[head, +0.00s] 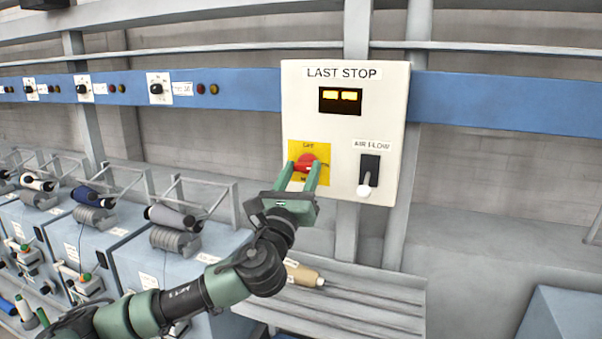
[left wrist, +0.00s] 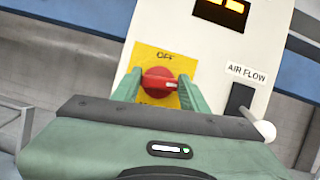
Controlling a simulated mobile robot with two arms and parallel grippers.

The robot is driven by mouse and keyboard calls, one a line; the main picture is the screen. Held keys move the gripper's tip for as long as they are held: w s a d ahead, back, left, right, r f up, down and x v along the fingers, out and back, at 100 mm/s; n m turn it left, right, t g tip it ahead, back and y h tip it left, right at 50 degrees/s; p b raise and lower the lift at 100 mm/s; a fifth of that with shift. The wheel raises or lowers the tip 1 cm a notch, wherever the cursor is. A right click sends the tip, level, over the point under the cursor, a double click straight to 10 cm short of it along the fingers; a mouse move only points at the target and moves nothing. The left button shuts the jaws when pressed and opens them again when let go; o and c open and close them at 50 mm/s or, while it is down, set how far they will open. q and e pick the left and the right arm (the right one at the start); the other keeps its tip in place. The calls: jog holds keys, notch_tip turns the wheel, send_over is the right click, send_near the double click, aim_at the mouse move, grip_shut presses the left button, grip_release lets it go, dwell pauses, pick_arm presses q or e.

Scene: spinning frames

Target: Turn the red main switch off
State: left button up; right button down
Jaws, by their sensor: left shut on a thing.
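The red main switch (head: 306,163) is a round knob on a yellow plate (head: 323,149) at the lower left of the white LAST STOP panel (head: 300,105). My left gripper (head: 304,172) reaches up from below and is shut on the knob, one green finger on each side. In the left wrist view the red knob (left wrist: 159,80) sits between the fingertips, its grip bar lying roughly sideways. OFF is printed above it; the lower label is mostly hidden by the gripper. My right gripper is not seen.
An AIR FLOW switch (head: 370,170) with a white-tipped lever pointing down is close right of the gripper. Two yellow lamps (head: 340,95) glow above. A slatted shelf (head: 370,300) with a tan spool (head: 303,274) lies below. Spinning machines (head: 130,262) stand at left.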

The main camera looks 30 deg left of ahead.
pick_arm(q)
jog(key=n+g+y, duration=0.1)
jog(key=n+y, duration=0.1)
jog(key=n, duration=0.3)
jog(key=shift+d, duration=0.15)
jog(key=n+g+y+p, duration=0.1)
jog(key=n, duration=0.2)
jog(key=n+g+y, duration=0.1)
jog(key=n, duration=0.2)
jog(key=shift+r+g+y+p, duration=0.1)
jog(key=shift+g+y+p, duration=0.2)
jog(key=shift+p, duration=0.05)
jog(key=n+g+p, duration=0.2)
jog(key=n, duration=0.3)
jog(key=shift+r+p, duration=0.1)
jog(key=shift+p, duration=0.2)
jog(key=shift+n+g+p, duration=0.7)
jog(key=shift+n+p, duration=0.6)
jog(key=shift+n, duration=0.8)
jog(key=o, duration=1.4)
